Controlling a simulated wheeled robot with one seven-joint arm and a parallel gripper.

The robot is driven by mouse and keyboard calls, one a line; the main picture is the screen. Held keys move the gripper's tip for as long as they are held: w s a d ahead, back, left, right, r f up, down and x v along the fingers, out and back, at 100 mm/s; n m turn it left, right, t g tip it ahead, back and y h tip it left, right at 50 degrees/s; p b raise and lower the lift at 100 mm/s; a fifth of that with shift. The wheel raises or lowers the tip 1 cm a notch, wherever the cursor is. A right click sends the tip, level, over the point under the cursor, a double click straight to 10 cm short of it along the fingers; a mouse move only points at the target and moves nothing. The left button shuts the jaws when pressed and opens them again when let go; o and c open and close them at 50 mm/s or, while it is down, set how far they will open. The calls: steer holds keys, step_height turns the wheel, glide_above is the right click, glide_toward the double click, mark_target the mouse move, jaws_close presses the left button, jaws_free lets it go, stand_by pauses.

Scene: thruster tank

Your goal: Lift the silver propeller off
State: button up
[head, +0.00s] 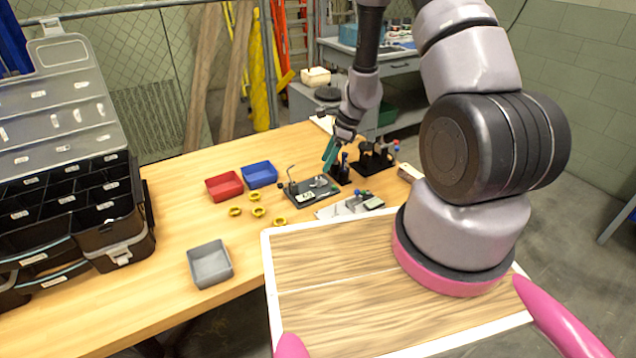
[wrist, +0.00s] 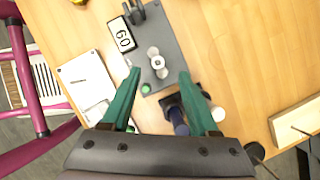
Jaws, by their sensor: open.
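The silver propeller (wrist: 157,62) lies on a dark grey plate (wrist: 172,35), seen from above in the wrist view. It is small in the head view (head: 319,182). The plate carries a white panel with dark digits (wrist: 122,34) and a green round button (wrist: 146,88). My gripper (wrist: 160,73) has green fingers spread apart, and nothing is held between them. In the wrist view the propeller appears between and just beyond the fingertips. In the head view my gripper (head: 327,162) hangs above the bench near the plate; the exact gap cannot be told.
A dark stand with upright tools (head: 374,160) is right of the plate. Red (head: 224,186) and blue (head: 259,175) bins, several yellow rings (head: 257,212) and a grey bin (head: 210,264) are left of it. A black compartment case (head: 75,215) stands far left.

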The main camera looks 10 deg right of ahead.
mark_target(320, 177)
steer(key=shift+s+x, duration=0.2)
steer(key=shift+x, duration=2.85)
steer(key=shift+d, duration=0.15)
jaws_close()
